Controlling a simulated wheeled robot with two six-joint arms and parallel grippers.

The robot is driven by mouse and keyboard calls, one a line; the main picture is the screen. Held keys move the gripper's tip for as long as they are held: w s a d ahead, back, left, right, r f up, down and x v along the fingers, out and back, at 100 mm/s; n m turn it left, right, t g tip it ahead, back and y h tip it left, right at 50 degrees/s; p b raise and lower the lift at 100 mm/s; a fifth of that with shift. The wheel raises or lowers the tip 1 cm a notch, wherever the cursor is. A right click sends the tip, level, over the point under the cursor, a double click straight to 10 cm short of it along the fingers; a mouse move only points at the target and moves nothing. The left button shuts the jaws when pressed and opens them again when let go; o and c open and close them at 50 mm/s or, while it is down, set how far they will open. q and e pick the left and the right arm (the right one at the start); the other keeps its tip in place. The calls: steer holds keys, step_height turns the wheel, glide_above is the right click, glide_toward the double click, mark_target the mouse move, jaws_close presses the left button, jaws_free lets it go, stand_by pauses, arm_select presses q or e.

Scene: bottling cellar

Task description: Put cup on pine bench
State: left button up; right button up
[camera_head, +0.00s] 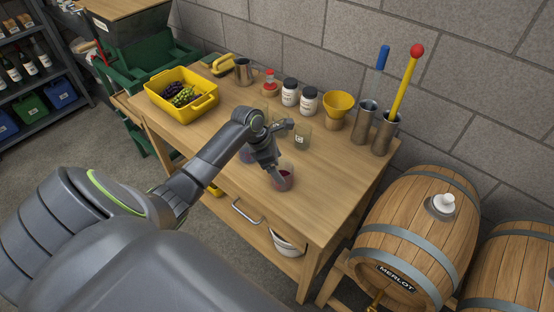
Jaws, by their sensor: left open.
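A clear glass cup with dark red liquid (286,182) stands upright near the front edge of the pine bench (335,200). My left gripper (276,172) is open at this cup, pointing down over it; its fingers overlap the cup in the picture. I cannot tell whether they touch it or reach around it. A second glass with a small label (302,137) stands farther back on the bench, just right of my gripper. Another vessel shows partly behind my left arm. My right gripper is not in view.
A yellow tub (168,103) with grapes sits at the left. Along the back stand a metal jug (243,72), white jars (308,102), a yellow funnel (338,107) and metal cylinders (364,125). Barrels (418,225) stand right of the bench. The bench's front right is clear.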

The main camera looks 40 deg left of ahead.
arm_select(q)
steer(key=shift+r, duration=0.1)
steer(key=b+v, duration=0.1)
steer(key=v, duration=1.1)
